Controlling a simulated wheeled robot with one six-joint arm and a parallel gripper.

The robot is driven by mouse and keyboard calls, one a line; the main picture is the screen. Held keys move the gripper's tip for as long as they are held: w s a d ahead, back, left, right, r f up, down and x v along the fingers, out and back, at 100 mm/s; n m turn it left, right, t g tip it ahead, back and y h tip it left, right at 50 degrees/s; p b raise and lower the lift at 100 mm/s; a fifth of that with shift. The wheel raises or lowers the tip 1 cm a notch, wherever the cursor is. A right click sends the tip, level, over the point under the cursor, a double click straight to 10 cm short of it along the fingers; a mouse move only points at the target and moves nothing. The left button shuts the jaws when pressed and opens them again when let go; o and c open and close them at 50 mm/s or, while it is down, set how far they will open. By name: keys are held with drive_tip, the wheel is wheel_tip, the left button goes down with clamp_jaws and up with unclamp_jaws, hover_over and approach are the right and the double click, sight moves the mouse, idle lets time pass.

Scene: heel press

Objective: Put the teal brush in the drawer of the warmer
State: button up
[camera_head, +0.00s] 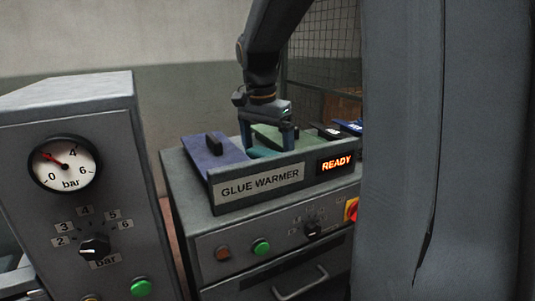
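The glue warmer (190,193) is a grey cabinet with a "GLUE WARMER" sign and a lit "READY" display. Its drawer front (256,289), with a bar handle (302,284), is at the bottom of the picture and looks shut, though its lower part is cut off. A teal piece (262,153), seemingly the brush, lies on top behind the sign and is partly hidden by it. My gripper (267,143) points down over the warmer's top, its two fingers spread apart on either side of the teal piece. I see no contact with it.
A purple panel with a dark grip (213,148) lies on the top's left, a green panel (272,133) behind my gripper. Dark blue items (347,127) are at the right. A grey gauge cabinet (75,200) stands left. A large grey shape blocks the right side.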

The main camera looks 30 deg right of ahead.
drive_tip(key=shift+f, duration=0.15)
drive_tip(key=o, duration=0.9)
